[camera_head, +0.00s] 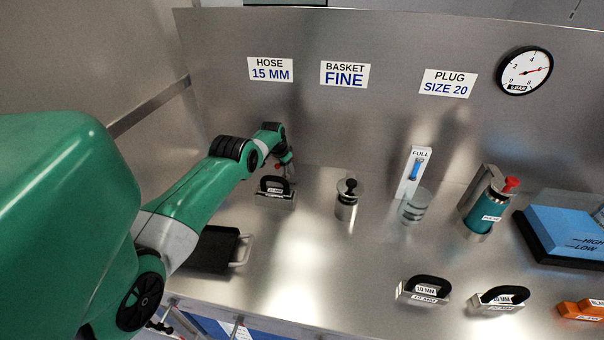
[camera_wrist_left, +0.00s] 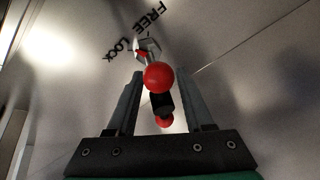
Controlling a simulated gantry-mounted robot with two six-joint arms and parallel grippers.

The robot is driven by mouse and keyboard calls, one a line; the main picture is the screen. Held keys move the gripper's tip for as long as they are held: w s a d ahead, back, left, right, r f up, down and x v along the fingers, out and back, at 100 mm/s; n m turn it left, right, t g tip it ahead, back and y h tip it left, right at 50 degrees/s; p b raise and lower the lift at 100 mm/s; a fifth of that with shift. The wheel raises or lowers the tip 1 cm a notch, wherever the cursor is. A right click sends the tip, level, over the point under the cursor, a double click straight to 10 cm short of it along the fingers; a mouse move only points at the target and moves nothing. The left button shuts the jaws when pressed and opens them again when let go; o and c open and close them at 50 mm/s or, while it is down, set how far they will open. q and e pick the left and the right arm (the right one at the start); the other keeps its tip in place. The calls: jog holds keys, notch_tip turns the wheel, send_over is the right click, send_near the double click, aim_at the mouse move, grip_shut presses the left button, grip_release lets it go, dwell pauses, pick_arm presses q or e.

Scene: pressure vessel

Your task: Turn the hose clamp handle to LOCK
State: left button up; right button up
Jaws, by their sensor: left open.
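The hose clamp handle (camera_wrist_left: 158,77) shows in the left wrist view as a red ball with a black part and more red behind it, near a small metal fitting (camera_wrist_left: 147,48). The words FREE (camera_wrist_left: 150,20) and LOCK (camera_wrist_left: 117,51) are printed on the metal surface beyond. My left gripper (camera_head: 287,160) is open, its two fingers on either side of the handle with visible gaps. I cannot tell exactly which word the handle points to. In the head view a bit of red (camera_head: 279,167) shows beside my left gripper; the rest is hidden. My right gripper is not in view.
A black-handled block (camera_head: 274,200) stands just below my left gripper. A metal cylinder with a black knob (camera_head: 347,208) stands to its right, a black tray (camera_head: 215,250) below left. Further right are a teal canister (camera_head: 480,212) and a blue block (camera_head: 565,230). The bench middle is clear.

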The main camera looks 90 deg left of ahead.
pick_arm(q)
jog(key=shift+c, duration=0.2)
grip_shut()
jog(key=shift+f+n+g+b, duration=0.25)
jog(key=shift+n+b, duration=0.2)
jog(key=shift+n, duration=0.45)
jog(key=shift+s+r+n+g, duration=0.15)
jog(key=shift+n+g, duration=0.1)
jog(key=shift+n, duration=0.15)
